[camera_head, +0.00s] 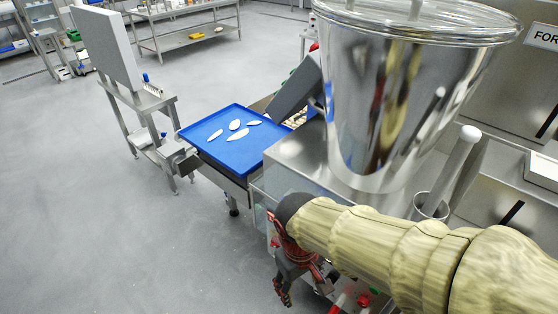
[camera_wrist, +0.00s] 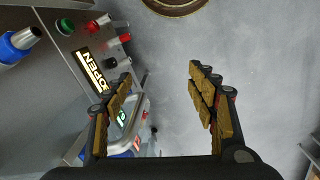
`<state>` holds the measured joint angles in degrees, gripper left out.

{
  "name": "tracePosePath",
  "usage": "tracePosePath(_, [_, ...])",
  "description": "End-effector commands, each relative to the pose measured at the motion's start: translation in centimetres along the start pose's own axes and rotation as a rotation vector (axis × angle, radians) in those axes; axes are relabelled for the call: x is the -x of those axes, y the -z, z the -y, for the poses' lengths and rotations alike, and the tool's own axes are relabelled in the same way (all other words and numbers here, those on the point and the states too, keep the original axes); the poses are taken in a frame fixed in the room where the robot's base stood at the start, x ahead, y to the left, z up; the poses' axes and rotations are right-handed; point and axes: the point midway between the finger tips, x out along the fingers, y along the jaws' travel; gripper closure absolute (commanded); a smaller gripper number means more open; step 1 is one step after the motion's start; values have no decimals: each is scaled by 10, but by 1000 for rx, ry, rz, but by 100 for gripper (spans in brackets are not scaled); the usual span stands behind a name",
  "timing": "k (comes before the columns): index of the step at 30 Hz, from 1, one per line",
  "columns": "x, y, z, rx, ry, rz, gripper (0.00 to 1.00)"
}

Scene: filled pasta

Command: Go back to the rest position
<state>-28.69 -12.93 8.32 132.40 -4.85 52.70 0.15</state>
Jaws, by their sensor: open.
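My gripper (camera_head: 290,262) hangs at the lower middle of the head view, at the end of my covered arm, beside the front of the steel machine. In the wrist view my gripper (camera_wrist: 160,100) is open, its two padded fingers wide apart. Nothing is between the fingers but grey floor further off.
The machine's panel (camera_wrist: 95,45) with coloured knobs and an "OPEN" label is close on the left in the wrist view. A large steel hopper (camera_head: 400,90) stands above my arm. A blue tray (camera_head: 215,157) holds several white pieces. The floor (camera_head: 90,220) at left is clear.

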Motion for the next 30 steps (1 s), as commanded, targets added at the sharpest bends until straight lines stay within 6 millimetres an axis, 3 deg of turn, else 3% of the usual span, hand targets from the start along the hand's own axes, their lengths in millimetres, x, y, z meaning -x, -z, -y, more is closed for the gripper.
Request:
tracePosePath(1, [16,-8,-10,-51,12,-46,42])
tracePosePath(16, [138,-85,-98,-481,-41,-444,42])
tracePosePath(21, [150,-96,-113,-547,-67,-474,42])
tracePosePath(30, [149,-97,-115,-556,-69,-471,42])
